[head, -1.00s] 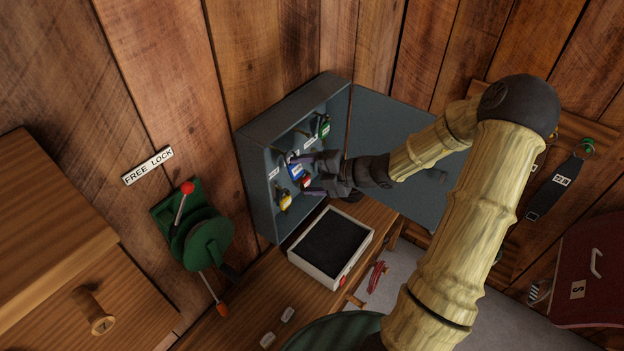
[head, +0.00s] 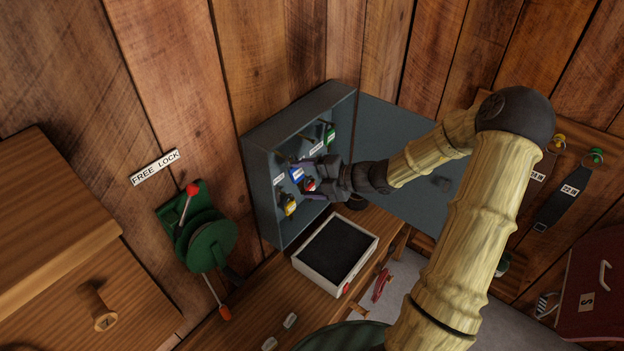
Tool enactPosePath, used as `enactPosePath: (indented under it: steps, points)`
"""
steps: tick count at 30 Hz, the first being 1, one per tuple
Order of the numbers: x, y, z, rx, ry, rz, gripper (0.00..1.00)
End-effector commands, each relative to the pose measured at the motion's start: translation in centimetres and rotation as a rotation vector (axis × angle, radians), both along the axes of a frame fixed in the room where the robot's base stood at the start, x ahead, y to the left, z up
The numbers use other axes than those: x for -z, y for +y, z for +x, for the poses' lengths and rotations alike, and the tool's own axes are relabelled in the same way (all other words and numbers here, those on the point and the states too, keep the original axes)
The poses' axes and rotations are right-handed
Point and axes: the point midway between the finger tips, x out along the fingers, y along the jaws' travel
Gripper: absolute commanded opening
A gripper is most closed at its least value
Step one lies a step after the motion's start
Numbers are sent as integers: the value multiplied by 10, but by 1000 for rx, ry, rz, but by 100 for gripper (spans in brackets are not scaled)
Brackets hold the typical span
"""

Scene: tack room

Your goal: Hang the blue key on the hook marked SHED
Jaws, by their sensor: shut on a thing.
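The blue key (head: 297,174) is at the mouth of the grey key cabinet (head: 262,196), near its left hooks. My gripper (head: 307,178) reaches in from the right, its fingers shut on the blue key. A red key (head: 310,185) shows just beside the lower finger. A yellow key (head: 289,205) hangs lower left and a green key (head: 330,135) hangs at the upper right. Small white labels (head: 279,179) mark the hooks, but they are too small to read. I cannot tell whether the blue key touches a hook.
The cabinet door (head: 400,145) stands open to the right, behind my arm. A white tray with a dark lining (head: 372,246) sits on the wooden bench below.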

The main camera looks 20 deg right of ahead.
Motion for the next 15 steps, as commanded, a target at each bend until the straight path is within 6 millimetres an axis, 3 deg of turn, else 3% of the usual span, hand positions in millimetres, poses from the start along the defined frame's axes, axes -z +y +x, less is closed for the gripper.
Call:
enactPosePath:
  steps: [9,10,12,15]
  points:
    - [1,8,2,-8,2,3,55]
    - [1,8,2,-8,2,3,83]
    - [0,8,2,-9,1,3,97]
    - [-1,7,3,-8,-1,5,100]
